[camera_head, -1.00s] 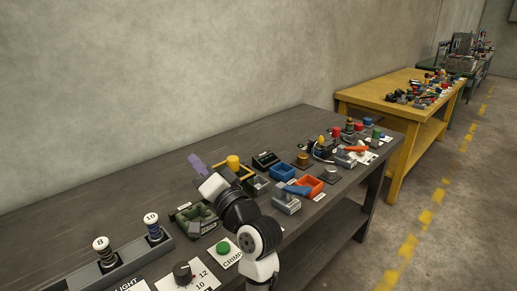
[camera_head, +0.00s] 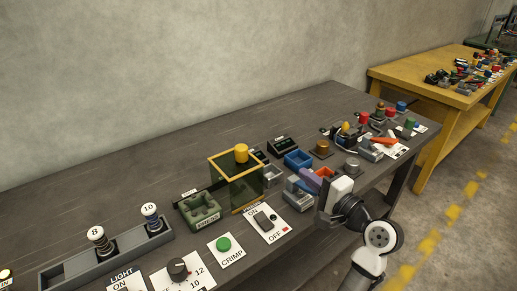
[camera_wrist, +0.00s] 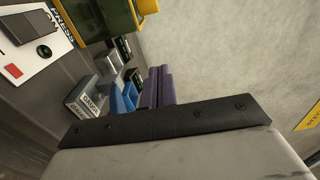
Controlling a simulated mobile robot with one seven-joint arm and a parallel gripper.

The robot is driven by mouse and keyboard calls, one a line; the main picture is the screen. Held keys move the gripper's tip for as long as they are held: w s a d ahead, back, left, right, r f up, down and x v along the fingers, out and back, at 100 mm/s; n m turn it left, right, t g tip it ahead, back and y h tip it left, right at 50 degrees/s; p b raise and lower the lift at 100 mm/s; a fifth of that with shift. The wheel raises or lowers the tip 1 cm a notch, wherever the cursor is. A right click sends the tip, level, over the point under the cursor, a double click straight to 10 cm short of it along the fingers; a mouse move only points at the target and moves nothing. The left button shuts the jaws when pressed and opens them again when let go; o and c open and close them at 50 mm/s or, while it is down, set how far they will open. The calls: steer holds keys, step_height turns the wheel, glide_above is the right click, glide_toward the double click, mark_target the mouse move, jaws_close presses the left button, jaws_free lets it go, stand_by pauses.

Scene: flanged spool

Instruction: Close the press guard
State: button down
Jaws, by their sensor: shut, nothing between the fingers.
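The press guard (camera_head: 235,190) is a see-through dark green box with a yellow frame and a yellow knob (camera_head: 241,153) on top. It stands just right of the green press block (camera_head: 200,211), which has round hollows and a PRESS label and is uncovered. The guard also shows at the top of the wrist view (camera_wrist: 97,16), with its yellow knob at the edge. My gripper (camera_head: 311,179), with purple fingers, is to the right of the guard and apart from it. The fingers (camera_wrist: 159,86) are together with nothing between them.
A switch plate (camera_head: 266,222) and a green CRIMP button (camera_head: 223,244) lie in front of the guard. Blue (camera_head: 298,160) and orange bins and a grey block (camera_head: 299,191) are near my gripper. A rack with two numbered spools (camera_head: 105,256) is at left. The bench behind is clear.

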mark_target(258, 162)
steer(key=shift+s+a+p+x, duration=0.35)
steer(key=shift+a+p+x, duration=0.35)
steer(key=shift+x, duration=1.9)
steer(key=shift+s+a+p+x, duration=0.4)
steer(key=shift+p+x, duration=0.5)
steer(key=shift+x, duration=1.7)
steer(key=shift+s+a+p+x, duration=0.45)
steer(key=shift+p+x, duration=0.35)
steer(key=shift+x, duration=1.75)
steer(key=shift+w, duration=0.1)
